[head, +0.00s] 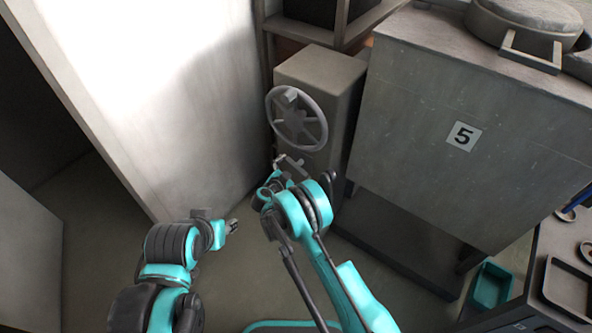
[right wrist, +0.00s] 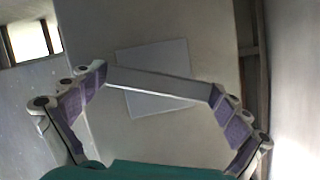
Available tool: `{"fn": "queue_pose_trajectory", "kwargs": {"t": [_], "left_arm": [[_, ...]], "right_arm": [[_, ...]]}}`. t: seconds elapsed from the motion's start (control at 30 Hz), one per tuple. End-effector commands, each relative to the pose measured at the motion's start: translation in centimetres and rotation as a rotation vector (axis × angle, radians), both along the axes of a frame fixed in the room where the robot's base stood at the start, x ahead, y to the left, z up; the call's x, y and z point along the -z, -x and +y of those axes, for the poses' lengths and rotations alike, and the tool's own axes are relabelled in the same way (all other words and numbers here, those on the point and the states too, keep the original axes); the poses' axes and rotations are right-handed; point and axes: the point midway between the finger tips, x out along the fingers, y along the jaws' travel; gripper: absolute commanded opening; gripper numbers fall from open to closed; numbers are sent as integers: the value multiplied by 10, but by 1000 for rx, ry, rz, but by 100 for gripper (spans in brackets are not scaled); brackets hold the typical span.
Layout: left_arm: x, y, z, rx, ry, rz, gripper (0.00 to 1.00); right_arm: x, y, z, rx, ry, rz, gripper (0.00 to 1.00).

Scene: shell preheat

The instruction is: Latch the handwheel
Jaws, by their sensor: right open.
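The grey spoked handwheel (head: 323,128) is on the front of a grey box (head: 322,70) in the head view. The handwheel is not recognisable in that view. My left gripper (head: 232,227) is lower left, away from the wheel; its jaws are too small to read.
A large grey cabinet marked 5 (head: 430,120) stands right of the wheel's box. A pale panel (head: 170,90) stands to the left. A lidded round vessel (head: 525,22) is on the cabinet top. A teal bin (head: 491,286) and a dark tray (head: 568,290) are lower right.

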Motion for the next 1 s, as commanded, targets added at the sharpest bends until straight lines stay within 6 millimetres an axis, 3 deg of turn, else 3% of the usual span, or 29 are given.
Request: {"fn": "queue_pose_trajectory", "kwargs": {"t": [0.3,0.33,0.47,0.67,1.0], "left_arm": [[1,0,0,0,0,0,40],[1,0,0,0,0,0,40],[1,0,0,0,0,0,40],[1,0,0,0,0,0,40],[1,0,0,0,0,0,40]], "right_arm": [[1,-5,-3,0,0,0,100],[1,-5,-3,0,0,0,97],[1,-5,-3,0,0,0,66],[1,-5,-2,0,27,20,66],[1,-5,-2,0,304,221,66]]}}
